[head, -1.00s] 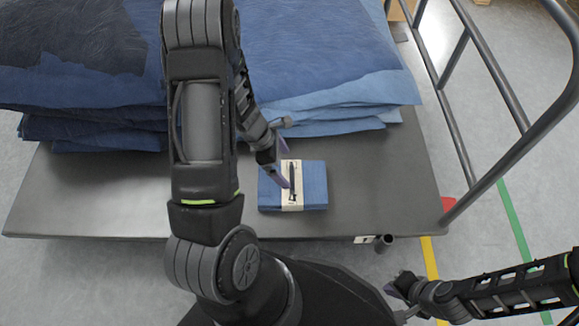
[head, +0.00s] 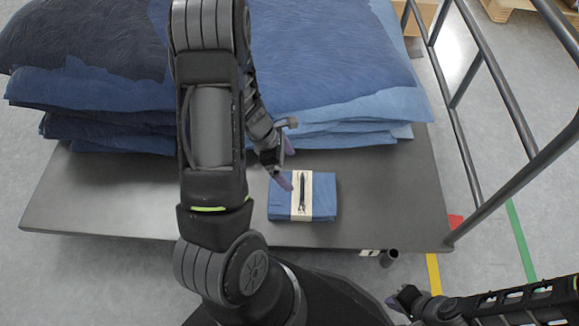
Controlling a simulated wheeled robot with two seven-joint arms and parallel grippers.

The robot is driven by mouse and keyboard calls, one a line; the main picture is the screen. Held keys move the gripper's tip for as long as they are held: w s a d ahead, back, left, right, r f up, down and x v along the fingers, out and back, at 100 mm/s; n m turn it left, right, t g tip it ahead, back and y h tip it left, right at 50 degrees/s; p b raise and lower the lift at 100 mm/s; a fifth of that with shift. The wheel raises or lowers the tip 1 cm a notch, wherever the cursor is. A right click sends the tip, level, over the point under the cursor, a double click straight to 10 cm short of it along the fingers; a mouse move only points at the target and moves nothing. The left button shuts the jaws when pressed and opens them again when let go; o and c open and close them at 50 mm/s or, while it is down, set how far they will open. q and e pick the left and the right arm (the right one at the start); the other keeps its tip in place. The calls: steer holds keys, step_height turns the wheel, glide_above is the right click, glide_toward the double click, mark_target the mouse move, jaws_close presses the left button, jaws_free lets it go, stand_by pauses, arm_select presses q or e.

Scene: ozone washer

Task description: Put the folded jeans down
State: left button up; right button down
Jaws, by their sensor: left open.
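The folded jeans (head: 325,197), a small blue bundle with a beige paper band, lie flat on the dark grey cart platform (head: 390,195) near its front edge. My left gripper (head: 281,172) is open at the bundle's upper left corner. Its purple fingertips show there, and from this view I cannot tell whether they touch the cloth. My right gripper (head: 396,300) is at the bottom right, beyond the platform's front edge and far from the jeans. Its fingers are small and partly hidden, so its opening is unclear.
Large stacks of blue denim (head: 320,60) fill the back of the platform. A grey tubular rail (head: 500,90) rises along the right side. The platform is bare right of the jeans. Yellow and green lines mark the floor at right.

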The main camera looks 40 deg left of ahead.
arm_select(q)
steer(key=w+d+f+n+t+h, duration=0.1)
steer(key=d+f+n, duration=0.1)
steer(key=d+n, duration=0.75)
steer(key=w+d+f+n+t+h, duration=0.1)
steer(key=d+f+n, duration=0.1)
steer(key=d+n, duration=0.8)
steer(key=s+d+f+n+g, duration=0.1)
steer(key=s+d+n, duration=0.3)
steer(key=n, duration=1)
steer(key=s+d+f+n+g+y, duration=0.1)
steer(key=s+d+f+n+g, duration=0.1)
steer(key=s+n, duration=0.6)
steer(key=d+f+n, duration=0.1)
steer(key=d+n, duration=0.1)
steer(key=n, duration=0.5)
steer(key=shift+s+f+g+y, duration=0.15)
steer(key=shift+s+g+y, duration=0.15)
steer(key=shift+c, duration=0.4)
